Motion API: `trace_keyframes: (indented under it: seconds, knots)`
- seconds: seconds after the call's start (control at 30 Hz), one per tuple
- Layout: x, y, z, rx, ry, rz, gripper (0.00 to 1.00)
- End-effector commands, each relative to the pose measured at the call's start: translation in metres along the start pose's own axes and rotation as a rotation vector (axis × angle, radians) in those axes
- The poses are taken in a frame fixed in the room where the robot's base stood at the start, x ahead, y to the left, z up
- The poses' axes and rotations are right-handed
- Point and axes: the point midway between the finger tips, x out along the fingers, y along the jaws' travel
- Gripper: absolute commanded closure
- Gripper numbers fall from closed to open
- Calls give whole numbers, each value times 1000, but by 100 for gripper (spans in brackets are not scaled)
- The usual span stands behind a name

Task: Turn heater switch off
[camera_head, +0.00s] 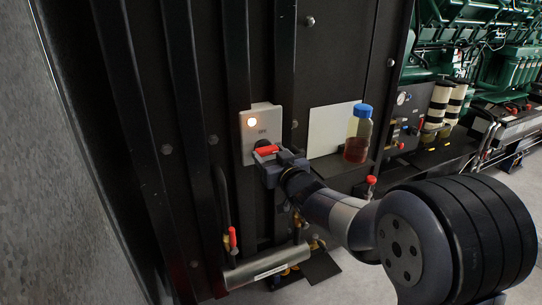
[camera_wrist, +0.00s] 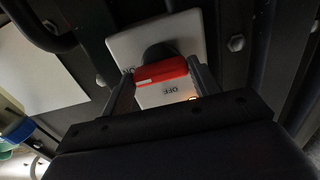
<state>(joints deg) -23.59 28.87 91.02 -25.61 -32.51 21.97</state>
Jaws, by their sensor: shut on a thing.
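In the wrist view, the red handle (camera_wrist: 161,71) sits between the two fingertips of my gripper (camera_wrist: 160,84), on a black hub. OFF reads upside down there; a second label behind the handle is partly hidden.
A bottle with a blue cap and reddish liquid (camera_head: 358,135) stands on a small shelf right of the switch, near my arm. A white sheet (camera_head: 331,129) is behind it. Red-handled valves (camera_head: 232,238) and a silver cylinder (camera_head: 266,268) are below. Green engine parts (camera_head: 470,40) fill the back right.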

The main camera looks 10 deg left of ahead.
Motion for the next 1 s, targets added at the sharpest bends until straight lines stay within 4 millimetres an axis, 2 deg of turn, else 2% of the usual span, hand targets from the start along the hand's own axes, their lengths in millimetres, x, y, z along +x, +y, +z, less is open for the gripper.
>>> trace_keyframes:
  seconds: [0.37,1.0]
  knots:
    - [0,0,3,-113,3,0,65]
    - [0,-1,2,-691,3,0,65]
